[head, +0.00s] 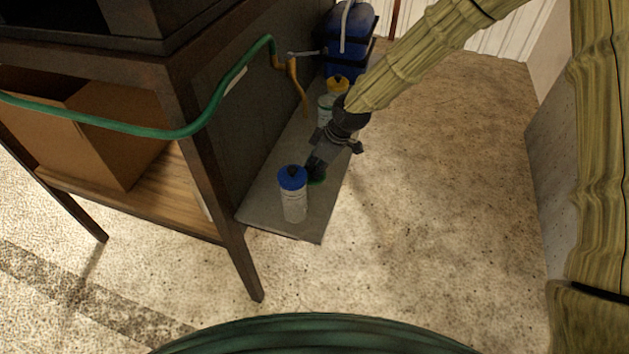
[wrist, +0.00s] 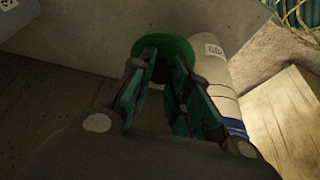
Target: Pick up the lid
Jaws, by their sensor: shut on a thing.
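The green round lid (wrist: 178,46) is at my fingertips in the wrist view, its near part hidden behind them. In the head view, a small green edge of the lid (head: 318,181) shows under the fingers, close to the grey shelf. My gripper (head: 315,170) points down and is shut on the lid; its two fingers (wrist: 160,62) also show in the wrist view. The exact grip point is hidden, and I cannot tell whether the lid touches the shelf.
A white bottle with a blue cap (head: 293,195) stands close beside my gripper. A yellow-capped bottle (head: 336,86) and a blue container (head: 349,42) stand farther back on the narrow grey shelf (head: 275,222). A green hose (head: 240,72) crosses the dark rack. The floor at right is clear.

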